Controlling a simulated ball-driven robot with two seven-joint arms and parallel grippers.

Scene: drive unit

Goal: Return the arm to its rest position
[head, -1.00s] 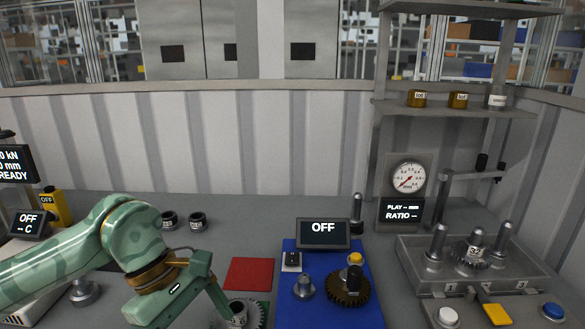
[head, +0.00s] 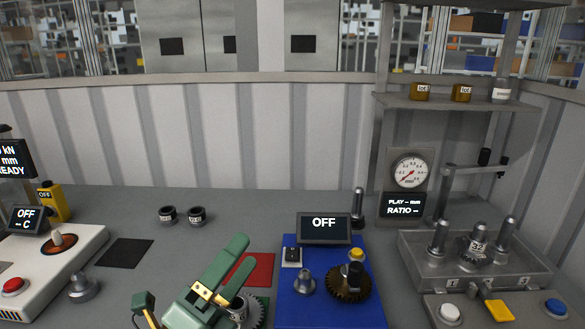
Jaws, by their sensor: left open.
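My left gripper (head: 192,275) shows at the bottom of the head view, left of centre, green with gold parts. Its jaws are apart, with nothing seen between them. One long green finger reaches up toward the red mat (head: 258,268) and covers part of it. A grey gear (head: 256,314) with a metal sleeve on it lies just right of the gripper, partly hidden by it. I cannot tell whether they touch. My right gripper is not in view.
A blue plate (head: 290,318) with a dark gear (head: 348,290) and an OFF screen (head: 324,229) stands right of the gripper. A white unit (head: 42,285) is at the left. Two dark rings (head: 182,216) stand behind. A shaft fixture (head: 475,258) is at the right.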

